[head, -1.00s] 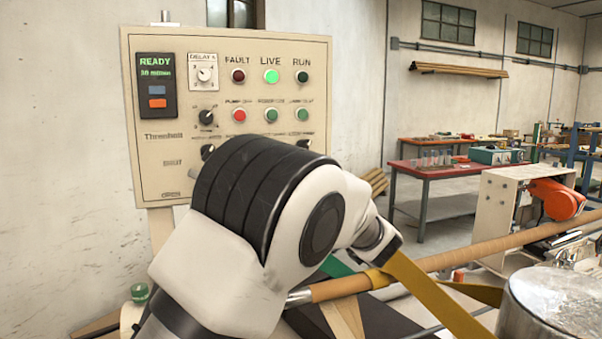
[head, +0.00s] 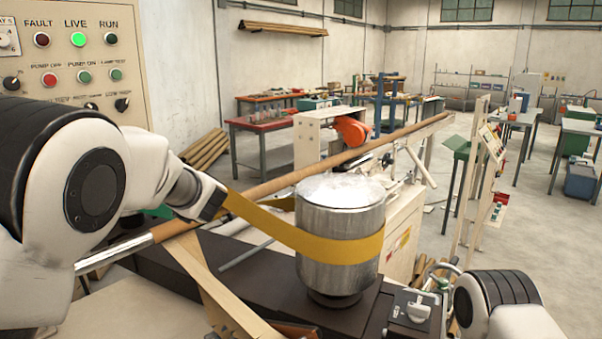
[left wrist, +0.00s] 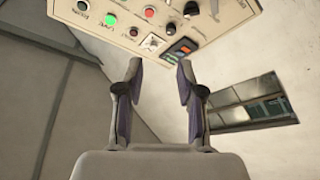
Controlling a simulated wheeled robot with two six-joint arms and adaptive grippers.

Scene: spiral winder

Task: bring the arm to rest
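My left arm (head: 85,185) comes in from the left of the head view, bent in front of the control panel (head: 75,55). Its fingers cannot be made out there. In the left wrist view my left gripper (left wrist: 159,64) is open, with nothing between its two fingers. The panel (left wrist: 150,18) shows upside down beyond the fingertips, apart from them. Part of my right arm (head: 495,300) shows at the lower right of the head view. My right gripper is out of view.
A steel pot (head: 338,260) with a yellow band (head: 300,238) around it stands close to my left arm. A long brown tube (head: 300,178) runs behind the pot. A red-topped table (head: 265,122) stands farther back.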

